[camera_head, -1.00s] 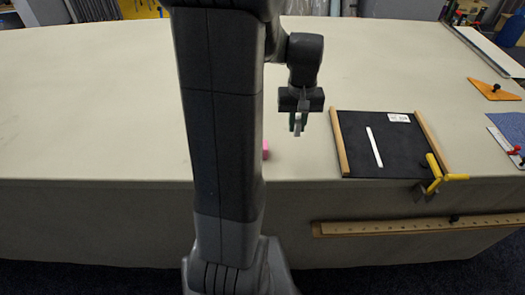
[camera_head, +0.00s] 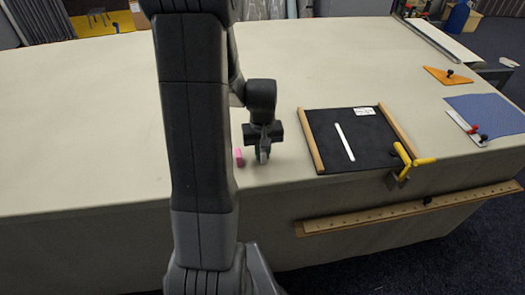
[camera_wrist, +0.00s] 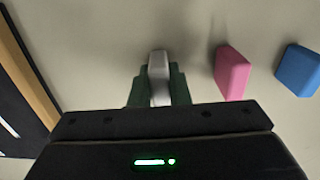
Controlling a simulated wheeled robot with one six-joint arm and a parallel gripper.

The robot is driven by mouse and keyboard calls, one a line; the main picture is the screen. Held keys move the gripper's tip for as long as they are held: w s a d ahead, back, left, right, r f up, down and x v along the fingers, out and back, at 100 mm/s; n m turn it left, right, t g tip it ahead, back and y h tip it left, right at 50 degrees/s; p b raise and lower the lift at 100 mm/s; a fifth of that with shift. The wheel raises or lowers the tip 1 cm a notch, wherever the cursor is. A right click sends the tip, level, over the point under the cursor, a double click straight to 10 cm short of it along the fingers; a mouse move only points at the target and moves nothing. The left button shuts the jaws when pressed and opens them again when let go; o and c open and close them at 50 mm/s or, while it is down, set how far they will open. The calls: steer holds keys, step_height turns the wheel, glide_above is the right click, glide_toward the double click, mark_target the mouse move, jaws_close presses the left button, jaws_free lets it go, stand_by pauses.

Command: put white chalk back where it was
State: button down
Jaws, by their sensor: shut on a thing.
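The white chalk (camera_wrist: 158,72) is a short pale block between the two green fingertips of my gripper (camera_wrist: 158,88) in the wrist view. My gripper is shut on it. In the head view my gripper (camera_head: 262,155) is low over the front part of the table, just right of a pink block (camera_head: 239,157). The chalk is hard to make out there. In the wrist view the pink block (camera_wrist: 233,73) and a blue block (camera_wrist: 299,70) stand in a row to the right of the white chalk, apart from it. Whether the chalk touches the table I cannot tell.
A black board (camera_head: 375,153) with wooden side rails and a white strip (camera_head: 345,143) lies right of my gripper. A yellow clamp (camera_head: 408,160) sits at its front corner. A blue cloth (camera_head: 490,112) and an orange triangle (camera_head: 446,77) lie farther right.

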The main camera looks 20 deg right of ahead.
steer(key=shift+f, duration=0.15)
steer(key=c, duration=1.4)
jaws_free()
steer(key=shift+o, duration=0.2)
step_height(320, 180, up, 12)
steer(key=shift+r, duration=0.2)
